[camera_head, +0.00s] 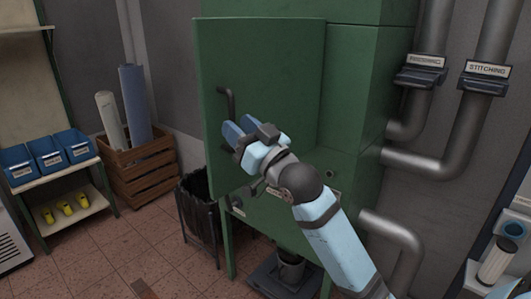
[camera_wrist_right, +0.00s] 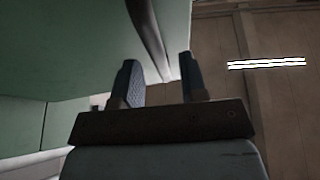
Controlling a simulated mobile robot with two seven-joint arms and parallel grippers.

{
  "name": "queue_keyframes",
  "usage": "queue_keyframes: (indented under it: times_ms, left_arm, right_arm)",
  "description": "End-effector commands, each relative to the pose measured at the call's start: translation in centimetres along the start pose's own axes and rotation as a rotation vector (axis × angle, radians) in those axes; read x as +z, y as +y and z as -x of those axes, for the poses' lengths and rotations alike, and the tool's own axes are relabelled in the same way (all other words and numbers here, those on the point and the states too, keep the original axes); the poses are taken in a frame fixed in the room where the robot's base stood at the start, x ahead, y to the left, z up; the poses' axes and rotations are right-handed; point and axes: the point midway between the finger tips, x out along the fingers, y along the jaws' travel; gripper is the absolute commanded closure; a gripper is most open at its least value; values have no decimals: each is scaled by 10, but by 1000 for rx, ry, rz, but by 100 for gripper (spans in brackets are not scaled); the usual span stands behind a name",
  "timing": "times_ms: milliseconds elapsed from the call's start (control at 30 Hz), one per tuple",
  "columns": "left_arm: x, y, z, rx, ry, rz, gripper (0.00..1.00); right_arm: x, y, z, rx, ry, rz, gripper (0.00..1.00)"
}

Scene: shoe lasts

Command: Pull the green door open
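The green door (camera_head: 265,85) is the flat panel at the left front of the green cabinet. Its lower edge slants away from the cabinet body, so it appears to stand ajar. A dark bar handle (camera_head: 231,103) sits near its left edge; its lower part is hidden behind my right gripper (camera_head: 233,134). In the right wrist view the handle (camera_wrist_right: 150,35) runs down the green door (camera_wrist_right: 70,40) toward the gap of my right gripper (camera_wrist_right: 158,80). The two fingers are apart, with space visible beside the bar; I cannot tell whether either touches it. My left gripper is not in view.
A dark bin (camera_head: 200,215) stands below the door's left edge. A wooden crate (camera_head: 140,172) with rolls and a shelf with blue bins (camera_head: 48,153) stand at the left. Grey pipes (camera_head: 440,160) run right of the cabinet. The tiled floor (camera_head: 110,255) at front left is mostly clear.

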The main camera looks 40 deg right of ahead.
Motion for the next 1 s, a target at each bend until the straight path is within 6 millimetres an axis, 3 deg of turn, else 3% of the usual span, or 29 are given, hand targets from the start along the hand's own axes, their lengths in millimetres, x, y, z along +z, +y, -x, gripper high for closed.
queue_keyframes:
  times_ms: [367,700,1000]
  left_arm:
    - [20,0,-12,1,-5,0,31]
    - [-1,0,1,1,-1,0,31]
    - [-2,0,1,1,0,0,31]
  right_arm:
    - [2,0,92,0,-3,1,61]
    - [-1,0,111,0,-1,-1,61]
    - [0,0,113,0,0,0,61]
